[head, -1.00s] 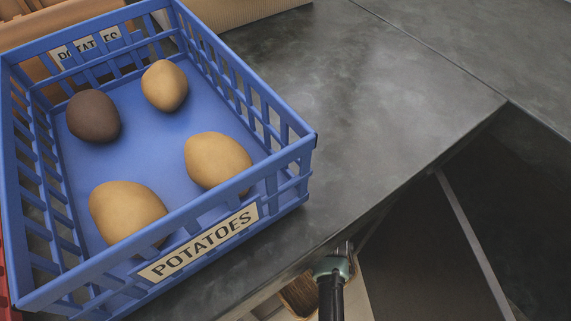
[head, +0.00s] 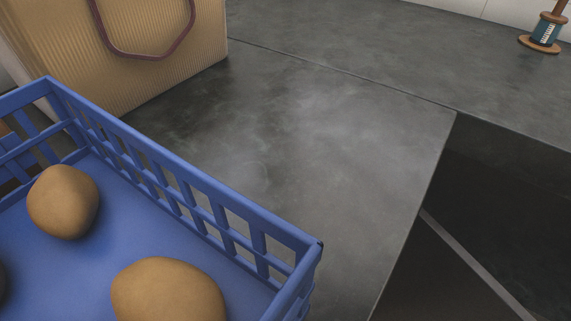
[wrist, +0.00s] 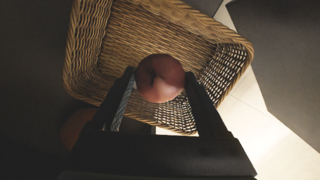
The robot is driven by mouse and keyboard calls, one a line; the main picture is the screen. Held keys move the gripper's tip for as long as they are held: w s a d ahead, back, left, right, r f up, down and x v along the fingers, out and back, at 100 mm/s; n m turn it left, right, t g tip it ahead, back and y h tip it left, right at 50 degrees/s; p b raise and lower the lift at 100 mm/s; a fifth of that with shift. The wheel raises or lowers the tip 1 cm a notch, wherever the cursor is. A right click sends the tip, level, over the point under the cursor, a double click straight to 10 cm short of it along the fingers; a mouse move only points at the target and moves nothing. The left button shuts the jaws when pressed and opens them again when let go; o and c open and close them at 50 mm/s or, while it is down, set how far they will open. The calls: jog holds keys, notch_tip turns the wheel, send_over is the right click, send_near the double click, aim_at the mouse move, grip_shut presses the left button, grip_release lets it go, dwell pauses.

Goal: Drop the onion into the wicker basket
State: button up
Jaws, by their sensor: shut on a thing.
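The onion (wrist: 160,78) is a reddish-brown round thing in the wrist view. My gripper (wrist: 160,84) is shut on it, with one dark finger on each side. The wicker basket (wrist: 100,60), woven and tan, lies beyond the onion in the wrist view, and the onion appears over its open inside, near the lower right wall. The height between onion and basket is hard to tell. Part of the basket is hidden behind the onion and the fingers. Neither onion, basket nor gripper shows in the head view.
A blue crate (head: 215,205) with potatoes (head: 63,202) stands on the dark worktop (head: 340,150) in the head view. A ribbed tan bag (head: 100,65) with a purple handle stands behind it. A spool-like thing (head: 547,32) is at far right. The worktop right of the crate is clear.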

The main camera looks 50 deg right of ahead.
jog(key=shift+f+b, duration=0.4)
jog(key=shift+f, duration=0.35)
jog(key=o, duration=1.3)
jog(key=shift+o, duration=0.2)
jog(key=shift+r, duration=0.15)
jog(key=r+p, duration=0.1)
jog(key=r, duration=0.1)
jog(key=r+p, duration=0.2)
jog(key=r, duration=0.1)
jog(key=r+p, duration=0.2)
jog(key=shift+s+a+r, duration=0.15)
jog(key=shift+a, duration=0.25)
jog(key=shift+s, duration=0.1)
